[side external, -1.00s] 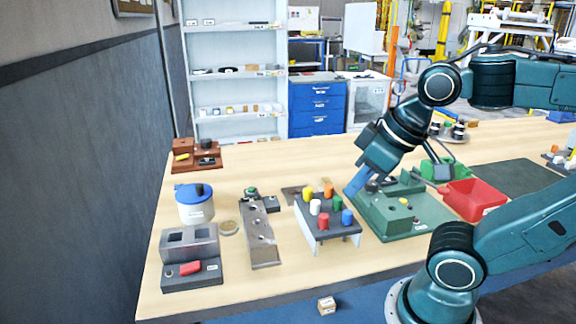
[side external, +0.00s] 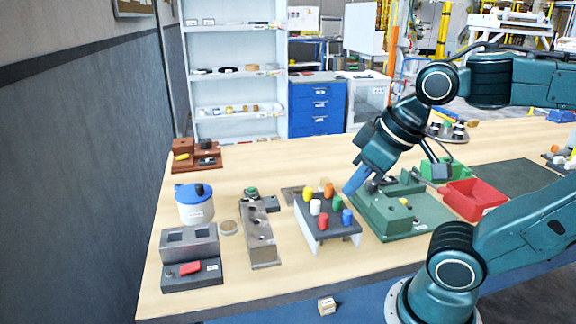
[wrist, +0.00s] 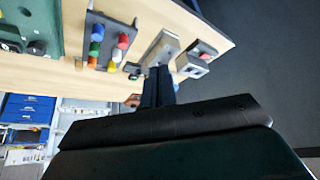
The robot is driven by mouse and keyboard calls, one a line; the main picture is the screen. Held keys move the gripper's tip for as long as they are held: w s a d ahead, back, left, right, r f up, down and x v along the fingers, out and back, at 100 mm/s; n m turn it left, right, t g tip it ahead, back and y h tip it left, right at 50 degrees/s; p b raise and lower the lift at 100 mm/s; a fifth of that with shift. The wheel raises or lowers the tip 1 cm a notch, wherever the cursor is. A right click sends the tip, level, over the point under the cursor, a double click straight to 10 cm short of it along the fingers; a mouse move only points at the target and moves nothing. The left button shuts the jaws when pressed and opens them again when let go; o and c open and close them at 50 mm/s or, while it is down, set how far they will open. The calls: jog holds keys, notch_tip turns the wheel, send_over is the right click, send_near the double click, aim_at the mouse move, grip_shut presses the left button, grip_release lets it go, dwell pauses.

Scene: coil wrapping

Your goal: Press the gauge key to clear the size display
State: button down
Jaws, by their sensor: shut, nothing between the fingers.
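A dark low base carries a red key (side external: 190,268) beside a small pale label, in front of a grey block with two openings (side external: 189,243) at the table's front left. The red key also shows in the wrist view (wrist: 205,56). A metal bar with holes (side external: 259,236) has a green button (side external: 251,191) at its far end. I cannot tell for sure which is the gauge key, and no display reading is legible. My gripper (side external: 352,187) is shut and empty, pointing down-left above the gap between the peg rack and green fixture. Its fingers show in the wrist view (wrist: 158,78).
A grey rack (side external: 328,228) with several coloured pegs stands between my gripper and the metal bar. The green fixture (side external: 394,222) lies below right, with a red bin (side external: 474,199) beyond. The table's front strip is clear.

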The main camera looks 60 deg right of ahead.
jog(key=w+d+m+t, duration=0.1)
jog(key=w+d+m, duration=0.2)
jog(key=w, duration=0.7)
jog(key=w+d+m+t, duration=0.1)
jog(key=w+d+m, duration=0.15)
jog(key=w, duration=0.75)
jog(key=w+d+f+m, duration=0.2)
jog(key=w+d+f, duration=0.3)
jog(key=w, duration=0.3)
jog(key=w+d+f+m+t+h, duration=0.1)
jog(key=w+d+f+m, duration=0.2)
jog(key=w+d+f, duration=0.2)
jog(key=w+d, duration=0.3)
jog(key=shift+f, duration=0.15)
jog(key=shift+w+f, duration=0.1)
send_over(254, 192)
jog(key=shift+f, duration=4.3)
